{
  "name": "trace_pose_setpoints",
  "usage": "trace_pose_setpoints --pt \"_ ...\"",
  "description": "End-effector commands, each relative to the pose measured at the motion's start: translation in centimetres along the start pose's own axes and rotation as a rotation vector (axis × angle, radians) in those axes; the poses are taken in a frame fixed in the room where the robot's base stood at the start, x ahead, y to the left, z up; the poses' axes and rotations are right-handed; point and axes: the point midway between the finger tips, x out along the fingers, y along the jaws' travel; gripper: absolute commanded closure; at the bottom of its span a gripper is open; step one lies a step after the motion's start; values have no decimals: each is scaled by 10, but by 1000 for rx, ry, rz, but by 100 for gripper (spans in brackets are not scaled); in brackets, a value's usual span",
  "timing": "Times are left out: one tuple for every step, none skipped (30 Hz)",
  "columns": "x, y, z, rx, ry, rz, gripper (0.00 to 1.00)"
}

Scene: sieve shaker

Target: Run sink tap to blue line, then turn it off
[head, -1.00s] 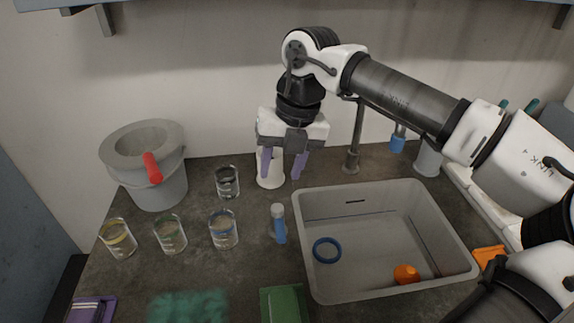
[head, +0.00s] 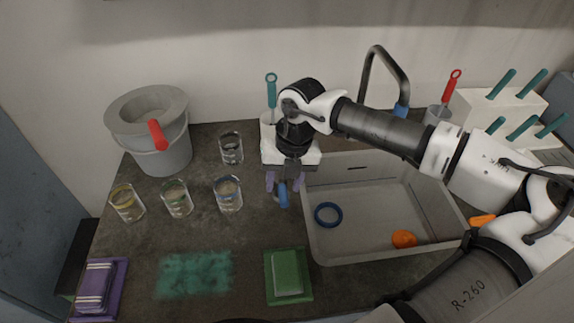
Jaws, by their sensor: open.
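The grey sink basin (head: 335,245) is set in the counter and looks empty of water. A blue ring (head: 328,214) and an orange object (head: 403,239) lie on its floor. The dark curved tap (head: 363,75) rises behind it, its blue tip (head: 401,110) partly behind my arm. A small post with a blue lever (head: 283,195) stands left of the sink. My gripper (head: 284,183) is open, pointing down, its purple fingers on either side of the lever's top; contact cannot be told. A beaker with a blue band (head: 228,195) stands to the left. No running water shows.
More banded beakers (head: 177,198) stand left of the lever, and a grey bucket with a red grip (head: 160,140) behind them. A green tray (head: 288,276), a teal patch (head: 193,274) and a purple tray (head: 99,290) lie in front. A white rack (head: 490,110) stands back right.

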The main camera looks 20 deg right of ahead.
Motion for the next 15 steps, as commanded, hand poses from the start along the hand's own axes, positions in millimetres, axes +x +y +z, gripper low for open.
trace_pose_setpoints --pt "2 0 0 -1 1 0 56" --pt "3 0 0 -1 1 0 56" --pt "4 0 0 -1 1 0 56" --pt "5 0 0 -1 1 0 56" --pt "5 0 0 -1 1 0 56" --pt "5 0 0 -1 0 0 56" --pt "5 0 0 0 0 0 56" --pt "5 0 0 0 0 0 56" --pt "5 0 0 0 0 0 56" --pt "5 0 0 0 0 0 56" --pt "5 0 0 0 0 0 58" --pt "5 0 0 0 0 0 63" --pt "5 0 0 0 0 0 67" --pt "5 0 0 0 0 0 71" --pt "5 0 0 0 0 0 76"
